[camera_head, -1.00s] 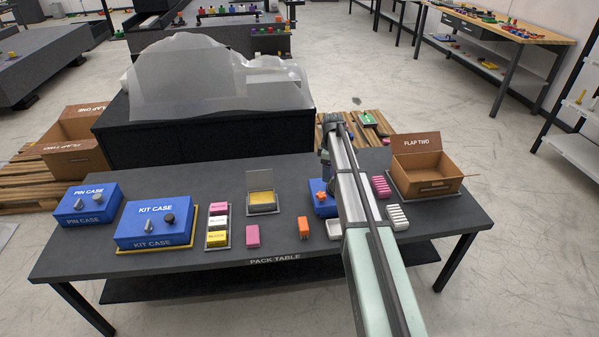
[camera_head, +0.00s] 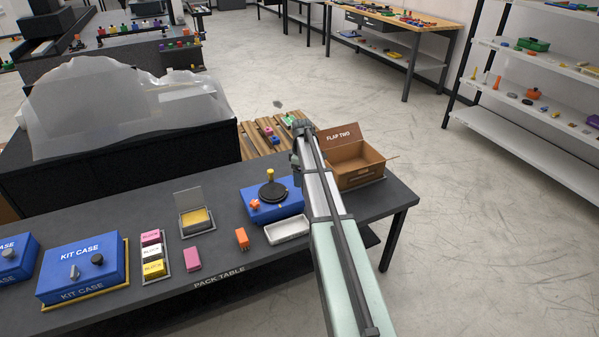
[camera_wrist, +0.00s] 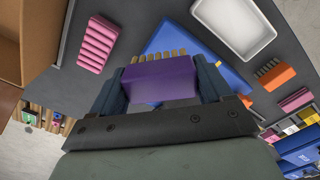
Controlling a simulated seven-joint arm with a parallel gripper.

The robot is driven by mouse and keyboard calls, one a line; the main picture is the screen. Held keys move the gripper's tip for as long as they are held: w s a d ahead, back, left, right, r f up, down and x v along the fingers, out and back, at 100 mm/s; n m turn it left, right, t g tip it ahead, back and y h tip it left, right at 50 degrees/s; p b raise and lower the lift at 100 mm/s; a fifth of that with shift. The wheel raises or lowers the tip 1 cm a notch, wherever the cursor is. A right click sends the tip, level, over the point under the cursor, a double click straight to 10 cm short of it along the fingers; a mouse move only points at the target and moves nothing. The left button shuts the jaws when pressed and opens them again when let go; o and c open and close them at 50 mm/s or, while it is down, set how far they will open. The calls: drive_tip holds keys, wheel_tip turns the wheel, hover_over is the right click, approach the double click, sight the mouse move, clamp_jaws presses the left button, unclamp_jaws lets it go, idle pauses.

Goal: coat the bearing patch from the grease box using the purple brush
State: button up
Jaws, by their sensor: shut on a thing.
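My gripper (camera_wrist: 160,88) is shut on the purple brush (camera_wrist: 160,80), seen in the wrist view with its tan bristles pointing to the top of the picture. In the head view my arm hides the brush and the fingertips. The grease box (camera_head: 195,222) is a small grey box with its lid up and yellow grease inside, on the table left of my arm. A blue block (camera_head: 272,206) with a black disc, a yellow knob and an orange knob stands just left of my arm. It also shows beyond the brush in the wrist view (camera_wrist: 182,38). I cannot pick out the bearing patch for certain.
A white tray (camera_head: 288,229), an orange brush (camera_head: 242,238) and a pink block (camera_head: 193,259) lie along the front of the table. An open cardboard box (camera_head: 353,166) stands right of my arm. A pink ridged block (camera_wrist: 97,43) shows in the wrist view.

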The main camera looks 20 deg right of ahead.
wheel_tip(320, 180, down, 6)
drive_tip(key=shift+r, duration=0.1)
drive_tip(key=shift+a+f, duration=0.2)
drive_tip(key=shift+a, duration=0.6)
drive_tip(key=shift+c, duration=0.4)
drive_tip(key=shift+a, duration=1.15)
drive_tip(key=shift+d, duration=1.7)
drive_tip(key=shift+d+r, duration=0.15)
drive_tip(key=shift+d, duration=0.15)
drive_tip(key=shift+r, duration=4)
drive_tip(key=shift+a, duration=0.15)
